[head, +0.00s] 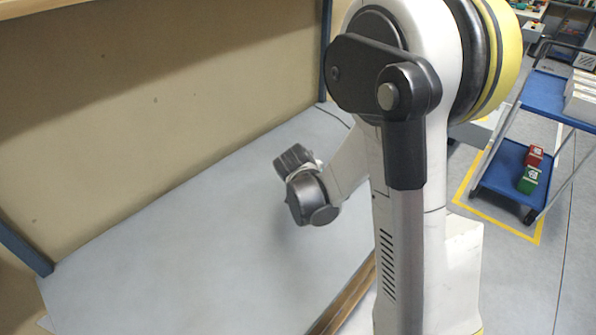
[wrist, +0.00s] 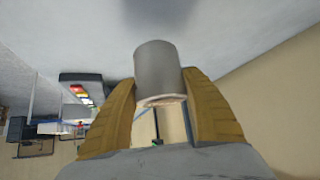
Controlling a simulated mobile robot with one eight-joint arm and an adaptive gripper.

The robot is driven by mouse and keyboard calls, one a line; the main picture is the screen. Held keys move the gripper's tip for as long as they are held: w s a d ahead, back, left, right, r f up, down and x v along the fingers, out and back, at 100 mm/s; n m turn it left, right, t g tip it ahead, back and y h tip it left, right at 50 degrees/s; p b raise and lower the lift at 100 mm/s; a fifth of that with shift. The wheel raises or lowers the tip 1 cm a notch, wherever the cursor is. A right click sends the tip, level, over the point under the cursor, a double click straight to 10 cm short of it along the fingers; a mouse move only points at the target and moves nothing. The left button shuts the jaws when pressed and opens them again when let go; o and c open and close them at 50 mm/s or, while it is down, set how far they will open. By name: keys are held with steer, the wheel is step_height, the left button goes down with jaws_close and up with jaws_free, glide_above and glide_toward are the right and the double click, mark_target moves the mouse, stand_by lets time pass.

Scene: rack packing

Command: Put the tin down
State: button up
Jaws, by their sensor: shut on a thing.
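The tin (wrist: 157,68) is a plain grey cylinder in the middle of the wrist view. My gripper (wrist: 160,82) has two yellow-brown fingers, shut on the tin from both sides. The grey worktop (head: 190,250) fills the lower left of the head view and looks bare. It also shows across the top of the wrist view (wrist: 245,30), with a soft shadow past the tin. The tin seems apart from the worktop, but the gap is hard to judge. In the head view my arm's end is over the worktop; the fingers and tin cannot be made out there.
A beige back panel (head: 150,100) rises behind the worktop, with blue posts (head: 22,245) at its ends. A blue trolley (head: 500,182) with a red box (head: 534,157) and a green box (head: 529,180) stands on the floor at right. The worktop left of my arm is clear.

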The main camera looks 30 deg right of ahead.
steer(key=s+d+r+p, duration=0.2)
steer(key=s+d+r, duration=0.2)
steer(key=s, duration=0.1)
steer(key=a+r+n+t+y, duration=0.1)
steer(key=a+n+y, duration=0.5)
steer(key=a, duration=1.3)
steer(key=shift+w+a+n+t, duration=0.35)
steer(key=shift+n+t, duration=0.25)
steer(key=shift+n, duration=0.5)
